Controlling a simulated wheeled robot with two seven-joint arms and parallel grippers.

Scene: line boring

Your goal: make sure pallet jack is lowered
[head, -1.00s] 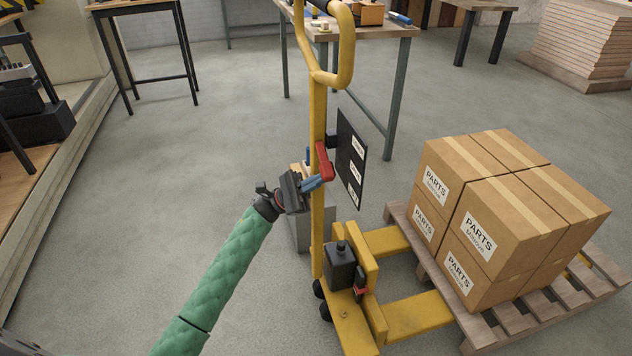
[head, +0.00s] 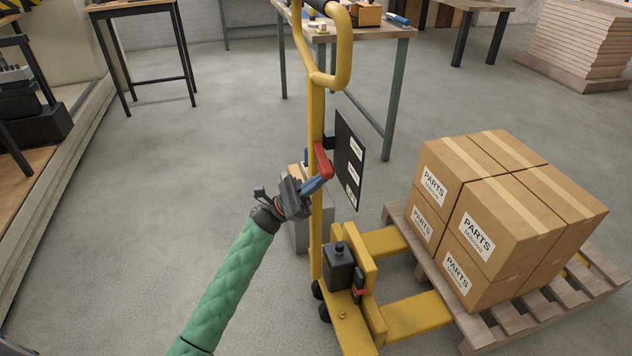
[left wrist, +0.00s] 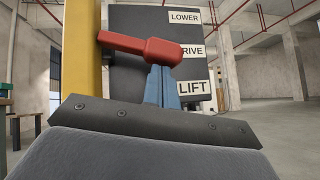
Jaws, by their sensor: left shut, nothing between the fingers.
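The yellow pallet jack (head: 316,230) stands upright, its forks under a wooden pallet (head: 481,334). A red lever (head: 322,160) sits on its post beside a black plate (head: 350,150). In the left wrist view the plate (left wrist: 150,18) reads LOWER, DRIVE and LIFT from top to bottom. There the red lever (left wrist: 140,47) has its thick end beside DRIVE. My left gripper (head: 321,180) is shut and empty. Its blue fingertips (left wrist: 161,72) are just under the lever's thick end; I cannot tell whether they touch. My right gripper is out of view.
Several cartons marked PARTS (head: 490,220) are stacked on the pallet. A workbench (head: 385,34) stands behind the jack, and a grey block (head: 298,236) stands behind its post.

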